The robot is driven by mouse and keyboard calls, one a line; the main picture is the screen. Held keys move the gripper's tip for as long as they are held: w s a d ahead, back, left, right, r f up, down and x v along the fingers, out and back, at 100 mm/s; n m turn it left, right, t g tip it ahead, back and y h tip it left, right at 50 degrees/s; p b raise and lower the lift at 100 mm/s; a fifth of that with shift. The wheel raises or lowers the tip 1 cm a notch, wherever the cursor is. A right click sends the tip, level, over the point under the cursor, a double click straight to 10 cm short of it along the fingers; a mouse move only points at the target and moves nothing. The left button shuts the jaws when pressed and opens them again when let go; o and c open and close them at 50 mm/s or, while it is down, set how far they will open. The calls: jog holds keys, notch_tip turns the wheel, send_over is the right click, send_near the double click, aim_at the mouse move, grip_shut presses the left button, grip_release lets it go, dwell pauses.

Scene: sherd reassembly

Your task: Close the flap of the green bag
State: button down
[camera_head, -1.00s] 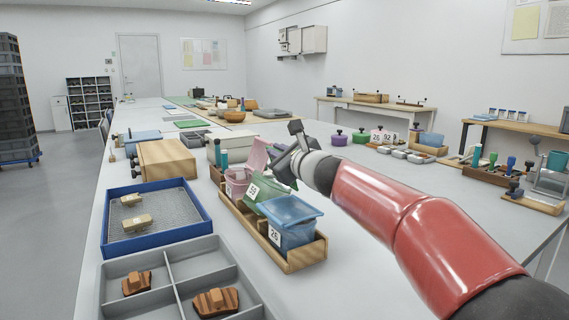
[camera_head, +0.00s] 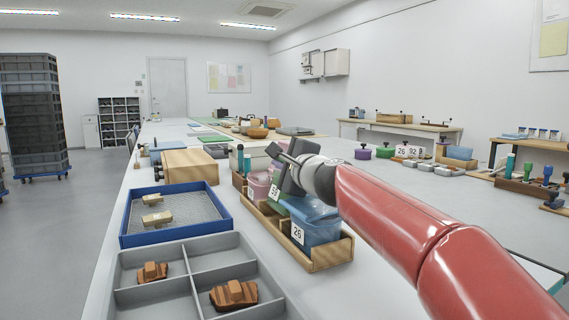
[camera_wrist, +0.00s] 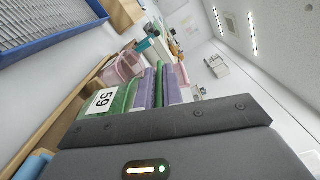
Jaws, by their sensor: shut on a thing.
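The green bag (camera_head: 284,208) with a white label 59 stands in a wooden tray, between a pink bag (camera_head: 259,186) and a blue bag (camera_head: 316,222) labelled 26. My gripper (camera_head: 287,178) is shut at the top of the green bag, on its flap; the grip itself is mostly hidden by my dark jaw. In the wrist view the green bag (camera_wrist: 120,103) lies just beyond the dark jaw edge (camera_wrist: 165,124), with green and purple upright strips beside it. How far the flap lies over the opening cannot be told.
The wooden tray (camera_head: 325,259) is snug around the bags. A blue-rimmed mesh tray (camera_head: 128,240) and a grey divided tray (camera_head: 190,243) holding brown sherds lie to the left. A wooden box (camera_head: 190,168) stands behind.

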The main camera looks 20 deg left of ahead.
dwell(0.5)
jog(key=c, duration=1.4)
grip_release()
jog(key=shift+c, duration=0.2)
jog(key=shift+s, duration=0.1)
jog(key=b+v, duration=0.3)
jog(key=v, duration=0.4)
jog(key=shift+s+d, duration=0.2)
jog(key=shift+d, duration=0.1)
jog(key=shift+d, duration=0.1)
jog(key=shift+b+v, duration=1.3)
jog(key=shift+v, duration=3.1)
jog(key=shift+r, duration=0.15)
